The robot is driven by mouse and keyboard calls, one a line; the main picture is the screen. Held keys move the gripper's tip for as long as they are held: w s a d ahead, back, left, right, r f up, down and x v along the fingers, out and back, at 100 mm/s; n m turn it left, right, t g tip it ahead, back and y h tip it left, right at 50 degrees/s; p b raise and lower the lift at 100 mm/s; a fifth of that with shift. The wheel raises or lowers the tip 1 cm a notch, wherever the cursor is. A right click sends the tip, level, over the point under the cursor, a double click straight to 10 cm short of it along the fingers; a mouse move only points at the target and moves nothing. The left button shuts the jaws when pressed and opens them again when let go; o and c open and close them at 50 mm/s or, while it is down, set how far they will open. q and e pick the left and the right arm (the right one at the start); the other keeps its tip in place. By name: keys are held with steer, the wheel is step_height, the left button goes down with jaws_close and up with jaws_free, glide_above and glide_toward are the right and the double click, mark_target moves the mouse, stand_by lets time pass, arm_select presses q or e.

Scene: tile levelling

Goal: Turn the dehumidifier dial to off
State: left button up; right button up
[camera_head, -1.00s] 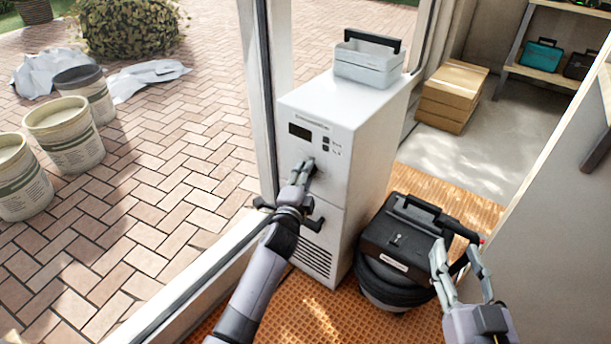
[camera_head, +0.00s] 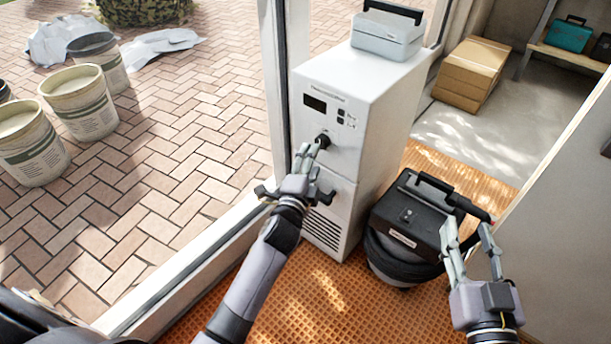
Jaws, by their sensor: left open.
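The dehumidifier (camera_head: 345,110) is a tall white cabinet with a small dark display, buttons and a lower vent grille. Its black dial (camera_head: 323,141) sits on the front panel below the display. My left gripper (camera_head: 311,151) is open, with its fingertips just below and left of the dial; I cannot tell whether they touch it. Part of the dial's lower side is hard to make out behind the fingertips. My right gripper (camera_head: 470,232) is open and empty, in front of the black vacuum, away from the dehumidifier.
A grey-white case (camera_head: 386,38) rests on top of the dehumidifier. A black vacuum (camera_head: 410,215) stands at its right on the orange mat (camera_head: 330,291). A cardboard box (camera_head: 473,72) is behind. A door frame (camera_head: 279,90) stands close at the left, with buckets (camera_head: 78,103) outside.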

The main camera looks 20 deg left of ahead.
arm_select(q)
steer(key=s, duration=0.6)
steer(key=shift+r, duration=0.15)
steer(key=shift+d, duration=0.1)
